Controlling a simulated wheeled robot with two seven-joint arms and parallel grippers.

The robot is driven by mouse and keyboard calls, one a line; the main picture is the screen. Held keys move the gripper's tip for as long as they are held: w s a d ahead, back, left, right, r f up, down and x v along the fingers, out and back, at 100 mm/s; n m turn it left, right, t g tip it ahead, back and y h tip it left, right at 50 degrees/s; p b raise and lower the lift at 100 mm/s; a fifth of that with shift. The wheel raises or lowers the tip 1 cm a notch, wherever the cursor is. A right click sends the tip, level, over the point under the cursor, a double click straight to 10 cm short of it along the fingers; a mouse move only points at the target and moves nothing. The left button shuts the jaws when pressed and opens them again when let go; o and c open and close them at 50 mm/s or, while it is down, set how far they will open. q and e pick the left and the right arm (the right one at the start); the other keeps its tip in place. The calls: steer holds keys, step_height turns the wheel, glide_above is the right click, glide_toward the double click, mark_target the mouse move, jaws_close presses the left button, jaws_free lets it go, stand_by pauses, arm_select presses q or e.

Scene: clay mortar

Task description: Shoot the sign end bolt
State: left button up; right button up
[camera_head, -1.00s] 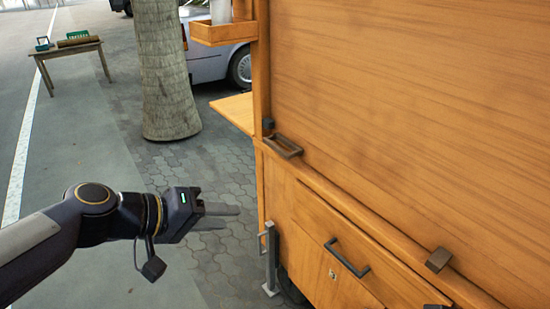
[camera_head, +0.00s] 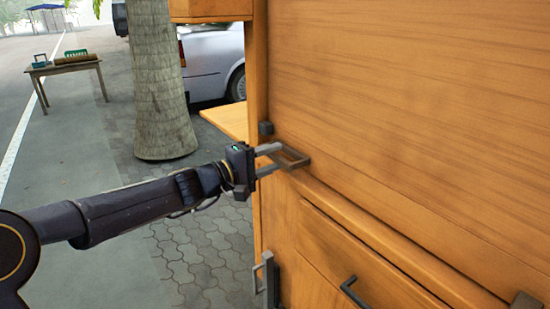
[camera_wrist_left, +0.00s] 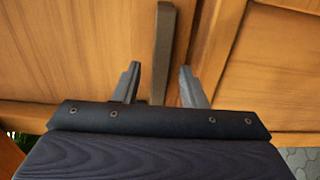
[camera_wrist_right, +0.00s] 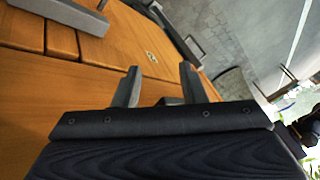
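The bolt, a dark metal loop handle (camera_head: 298,158), sits on the ledge at the left end of the wooden cart's large panel. My left gripper (camera_head: 272,158) is at the left end of this loop. In the left wrist view the bolt's bar (camera_wrist_left: 164,50) stands between the two spread fingers (camera_wrist_left: 159,88), with a gap visible on each side. My right gripper (camera_wrist_right: 155,88) is open and shows only in its own wrist view, near the cart's wooden front. A dark piece shows between its finger bases; I cannot tell what it is.
A small dark block (camera_head: 266,128) is on the post above the bolt. A drawer handle (camera_head: 354,292) and a second dark block (camera_head: 525,300) are lower right. A wooden side shelf (camera_head: 228,116) juts out left.

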arm_select(q)
steer(key=shift+w+d, duration=0.4)
steer(key=shift+d, duration=0.15)
jaws_close()
